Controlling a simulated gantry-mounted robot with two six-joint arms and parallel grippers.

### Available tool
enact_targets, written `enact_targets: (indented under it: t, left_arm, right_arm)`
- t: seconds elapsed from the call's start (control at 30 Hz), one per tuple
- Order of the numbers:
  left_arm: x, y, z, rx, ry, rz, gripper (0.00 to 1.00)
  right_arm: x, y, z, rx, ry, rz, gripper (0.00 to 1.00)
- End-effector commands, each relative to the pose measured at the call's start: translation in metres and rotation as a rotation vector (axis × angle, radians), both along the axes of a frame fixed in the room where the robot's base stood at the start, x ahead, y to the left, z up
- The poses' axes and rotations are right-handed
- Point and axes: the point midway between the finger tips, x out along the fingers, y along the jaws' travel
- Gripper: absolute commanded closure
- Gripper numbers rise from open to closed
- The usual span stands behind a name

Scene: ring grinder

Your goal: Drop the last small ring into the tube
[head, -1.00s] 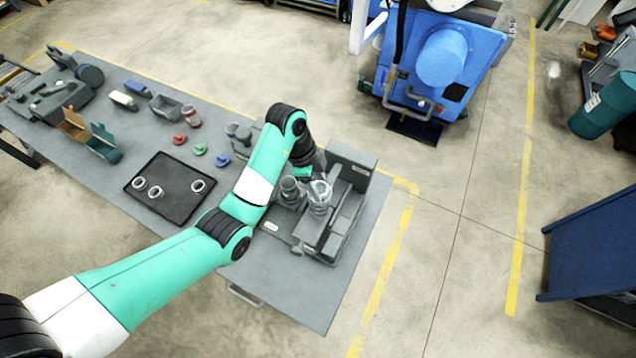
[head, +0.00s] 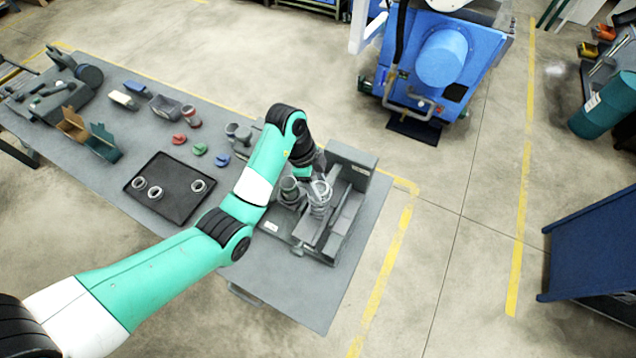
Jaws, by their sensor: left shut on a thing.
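My left gripper (head: 317,186) reaches down over the grey ring grinder (head: 345,205) at the right end of the table. It is shut on a small ring (head: 322,189), which is at the top of the clear tube (head: 319,208). I cannot tell whether the ring is just above the tube's mouth or touching it. The gripper's fingers are small and partly hidden by my wrist. My right gripper does not show.
A dark tray (head: 172,207) with 3 rings lies on the table (head: 300,305) to the left. Red, green and blue small parts (head: 200,149) lie behind it. A grey cup (head: 289,188) stands just left of the tube. The table's front right corner is clear.

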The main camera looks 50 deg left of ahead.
Motion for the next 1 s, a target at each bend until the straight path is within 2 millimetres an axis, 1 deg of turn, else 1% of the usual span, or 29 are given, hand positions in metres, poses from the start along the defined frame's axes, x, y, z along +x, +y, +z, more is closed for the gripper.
enact_targets:
  t: [0.27, 0.3, 0.47, 0.67, 0.73, 1.0]
  left_arm:
    - [0.0000, 0.0000, 0.0000, 0.000, 0.000, 0.000, 1.00]
    - [0.0000, 0.0000, 0.0001, 0.000, 0.000, 0.000, 0.37]
    - [0.0000, 0.0000, 0.0001, 0.000, 0.000, 0.000, 0.08]
    - [0.0000, 0.0000, 0.0000, 0.000, 0.000, 0.000, 0.08]
    - [-0.0001, 0.0000, -0.0001, 0.000, 0.000, 0.000, 0.00]
    - [-0.0001, 0.0000, -0.0001, 0.000, 0.000, 0.000, 0.00]
  right_arm:
    - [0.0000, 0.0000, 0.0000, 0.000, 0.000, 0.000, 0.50]
    - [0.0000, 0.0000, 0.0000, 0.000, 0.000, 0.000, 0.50]
    - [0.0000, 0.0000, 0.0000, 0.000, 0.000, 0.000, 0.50]
    - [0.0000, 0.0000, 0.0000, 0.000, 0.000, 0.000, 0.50]
    - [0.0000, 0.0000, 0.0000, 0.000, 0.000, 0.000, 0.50]
    - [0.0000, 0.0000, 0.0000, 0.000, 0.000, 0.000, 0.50]
